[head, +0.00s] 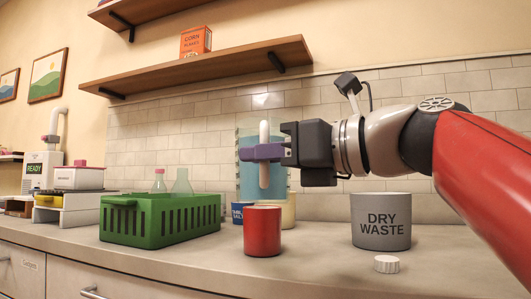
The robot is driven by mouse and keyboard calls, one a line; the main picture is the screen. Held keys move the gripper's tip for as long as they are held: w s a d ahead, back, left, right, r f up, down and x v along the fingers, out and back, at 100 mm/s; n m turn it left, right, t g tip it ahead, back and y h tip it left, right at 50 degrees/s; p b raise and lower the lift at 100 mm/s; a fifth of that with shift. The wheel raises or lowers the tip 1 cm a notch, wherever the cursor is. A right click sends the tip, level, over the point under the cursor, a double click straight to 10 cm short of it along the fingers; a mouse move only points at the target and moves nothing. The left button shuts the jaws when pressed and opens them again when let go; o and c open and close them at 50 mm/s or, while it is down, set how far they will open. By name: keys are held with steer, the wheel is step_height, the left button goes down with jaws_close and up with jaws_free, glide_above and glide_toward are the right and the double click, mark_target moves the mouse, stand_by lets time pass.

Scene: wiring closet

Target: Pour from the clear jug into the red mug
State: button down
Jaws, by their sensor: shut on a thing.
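The clear jug (247,182) stands upright behind the red mug, with blue liquid inside and a white upright handle on its near side. My gripper (263,152) reaches in from the right and is shut on that handle. The jug's base is hidden behind the mugs, so I cannot tell whether it rests on the counter. The red mug (262,232) stands upright on the counter, below and in front of the jug. Its inside is not visible.
A blue mug (237,212) and a cream cup (289,210) stand behind the red mug. A green basket (160,220) is left, a grey dry waste bin (381,222) right, with a white cap (387,264) before it. A shelf (210,66) hangs above.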

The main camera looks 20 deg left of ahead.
steer(key=shift+w+a+r+m+g+h+p, duration=0.1)
steer(key=shift+w+r+m+g+h+p, duration=0.2)
steer(key=shift+p, duration=0.55)
steer(key=shift+r+m+t+h+p, duration=0.1)
steer(key=shift+r+m+p, duration=0.2)
steer(key=shift+r+p, duration=0.4)
steer(key=shift+w+a+r+m+g+h+p, duration=0.1)
steer(key=shift+w+r+m+g+h+p, duration=0.15)
steer(key=shift+p, duration=0.75)
steer(key=w+f+m+p, duration=0.1)
steer(key=p, duration=0.1)
steer(key=w+f+m+g+h+p, duration=0.1)
steer(key=shift+w+a+h+p, duration=0.1)
steer(key=shift+a+h+p, duration=0.15)
steer(key=shift+a+p, duration=0.1)
steer(key=shift+f+m, duration=0.2)
steer(key=shift+m, duration=0.05)
steer(key=shift+w+p, duration=0.15)
steer(key=shift+p, duration=0.5)
steer(key=shift+w+a+r+m+g+h+p, duration=0.15)
steer(key=shift+r+m+g+h+p, duration=0.2)
steer(key=shift+p, duration=0.95)
steer(key=shift+w+r+m+g+h+p, duration=0.25)
steer(key=shift+w+r+m+g+p, duration=0.1)
steer(key=shift+r+m, duration=0.2)
stand_by(2.0)
